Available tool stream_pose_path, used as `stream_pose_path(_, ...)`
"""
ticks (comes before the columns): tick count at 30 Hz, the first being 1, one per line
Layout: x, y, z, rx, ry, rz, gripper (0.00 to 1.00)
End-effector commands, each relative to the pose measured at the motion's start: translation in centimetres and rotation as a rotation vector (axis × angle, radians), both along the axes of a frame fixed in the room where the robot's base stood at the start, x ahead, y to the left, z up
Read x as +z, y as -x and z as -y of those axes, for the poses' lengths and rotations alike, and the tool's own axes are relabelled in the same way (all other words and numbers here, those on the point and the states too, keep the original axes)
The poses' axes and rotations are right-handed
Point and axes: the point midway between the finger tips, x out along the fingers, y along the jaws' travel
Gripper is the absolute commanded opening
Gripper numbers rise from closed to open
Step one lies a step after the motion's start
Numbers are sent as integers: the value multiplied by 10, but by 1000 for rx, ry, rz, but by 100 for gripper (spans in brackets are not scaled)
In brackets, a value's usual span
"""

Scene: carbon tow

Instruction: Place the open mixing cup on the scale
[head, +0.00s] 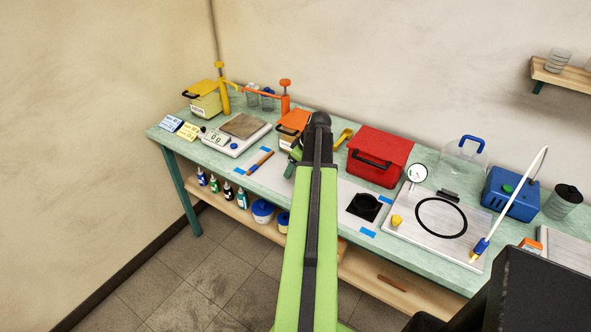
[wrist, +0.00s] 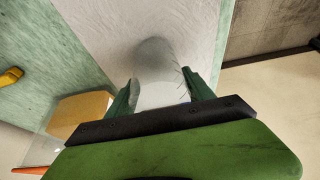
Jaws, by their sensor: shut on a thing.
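The clear mixing cup (wrist: 160,72) is between the two green fingers of my gripper (wrist: 158,94) in the wrist view, over a pale surface. The gripper is shut on it. I cannot tell whether the cup touches the surface below. In the head view my own arm hides the cup and most of the gripper; only a green part (head: 294,157) of it shows left of the arm. The white scale (head: 213,137) stands on the left part of the bench, left of my gripper. Its display appears to read 0 g, and its flat brownish plate (head: 243,126) is bare.
A yellow tub (head: 204,104) with a yellow pump stands behind the scale at left. An orange tub (head: 293,121) and orange pump (head: 285,98) stand right of the scale. Label cards (head: 180,126) lie left of it. A red box (head: 379,157) stands right of my arm.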

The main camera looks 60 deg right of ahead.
Motion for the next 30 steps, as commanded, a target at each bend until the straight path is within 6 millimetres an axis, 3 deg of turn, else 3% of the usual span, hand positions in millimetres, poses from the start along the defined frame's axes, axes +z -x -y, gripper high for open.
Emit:
stream_pose_path(6,-4,0,0,1,0,0,23)
stream_pose_path(7,-4,0,0,1,0,0,62)
stream_pose_path(12,-3,0,0,1,0,0,83)
stream_pose_path(23,1,-1,-1,2,0,0,83)
stream_pose_path(30,34,9,-1,2,1,0,83)
